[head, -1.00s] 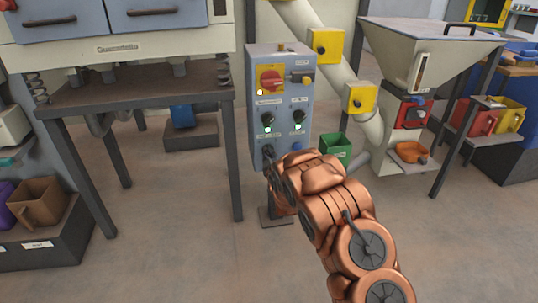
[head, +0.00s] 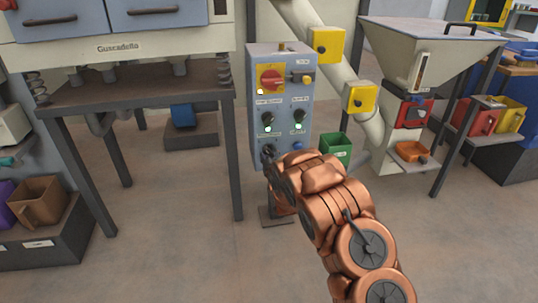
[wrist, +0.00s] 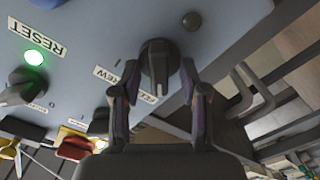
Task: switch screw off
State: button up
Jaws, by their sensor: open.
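The grey control panel (head: 254,130) stands on a post in the middle of the head view. In the wrist view a black knob (wrist: 157,62) sits on it, beside a partly hidden label (wrist: 115,75) on which "REW" can be read. My gripper (wrist: 159,72) is open, with one finger on each side of this knob; I cannot tell whether they touch it. In the head view my gripper (head: 269,158) is at the panel's lower left and largely covers the knob there.
Higher on the panel are a red rotary switch (head: 270,78) on yellow and two black knobs (head: 267,118) (head: 299,116) with lit green lamps. A blue button (head: 297,146) sits right of my gripper. A green bin (head: 336,150) stands behind; a table leg (head: 232,160) is close left.

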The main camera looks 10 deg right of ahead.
jog(key=shift+s, duration=0.1)
jog(key=s, duration=1.1)
jog(key=shift+s, duration=0.4)
jog(key=shift+d, duration=0.1)
dwell(2.1)
